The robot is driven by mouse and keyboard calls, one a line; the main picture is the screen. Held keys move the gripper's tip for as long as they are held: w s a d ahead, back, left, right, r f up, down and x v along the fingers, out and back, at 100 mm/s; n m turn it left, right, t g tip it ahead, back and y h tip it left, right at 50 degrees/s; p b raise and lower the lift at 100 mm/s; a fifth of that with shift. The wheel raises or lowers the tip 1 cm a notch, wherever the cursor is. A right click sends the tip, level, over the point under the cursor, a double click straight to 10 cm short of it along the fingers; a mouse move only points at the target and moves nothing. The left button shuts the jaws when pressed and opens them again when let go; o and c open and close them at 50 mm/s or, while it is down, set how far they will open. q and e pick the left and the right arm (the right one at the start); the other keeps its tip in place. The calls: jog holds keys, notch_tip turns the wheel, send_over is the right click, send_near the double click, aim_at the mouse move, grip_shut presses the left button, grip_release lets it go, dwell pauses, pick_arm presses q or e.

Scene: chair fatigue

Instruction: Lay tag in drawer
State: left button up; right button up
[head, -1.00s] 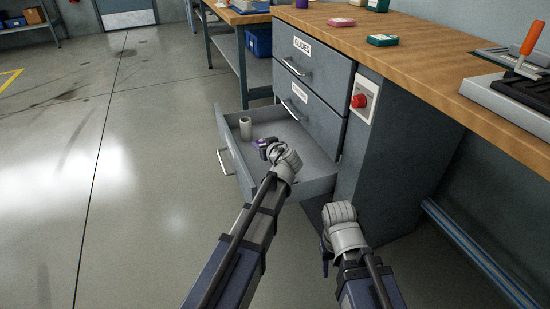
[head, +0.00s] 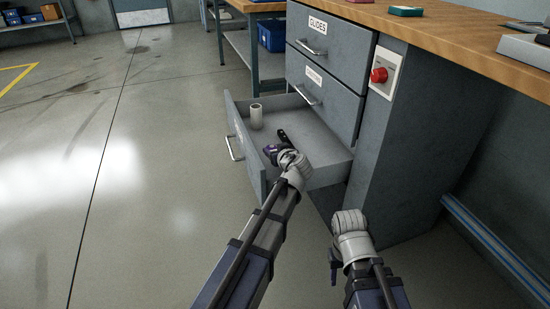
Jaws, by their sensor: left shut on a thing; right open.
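The open bottom drawer (head: 323,178) of the grey cabinet is pulled out at the centre. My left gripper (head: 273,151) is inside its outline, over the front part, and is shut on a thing. The wrist hides most of what it holds, and the tag cannot be made out clearly. A dark elongated piece (head: 284,137) shows just beyond the gripper; I cannot tell whether it is held or lies in the drawer. My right gripper (head: 334,268) is open, low in front of the cabinet and right of the drawer, partly hidden by its wrist.
A pale cylinder (head: 256,117) stands in the drawer's far left corner. Two shut drawers (head: 325,50) are above, the upper one labelled GLIDES. A red button (head: 379,75) is on the cabinet side. The wooden worktop (head: 450,35) overhangs at right. The floor at left is clear.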

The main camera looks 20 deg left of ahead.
pick_arm(q)
jog(key=shift+f, duration=0.2)
pick_arm(e)
jog(key=shift+f, duration=0.25)
pick_arm(q)
jog(key=shift+f, duration=0.1)
jog(key=shift+f+b, duration=0.5)
pick_arm(e)
jog(key=shift+f, duration=0.55)
pick_arm(q)
jog(key=shift+f, duration=0.1)
pick_arm(e)
jog(key=shift+f, duration=0.1)
pick_arm(q)
jog(key=o, duration=1.3)
jog(key=shift+o, duration=0.2)
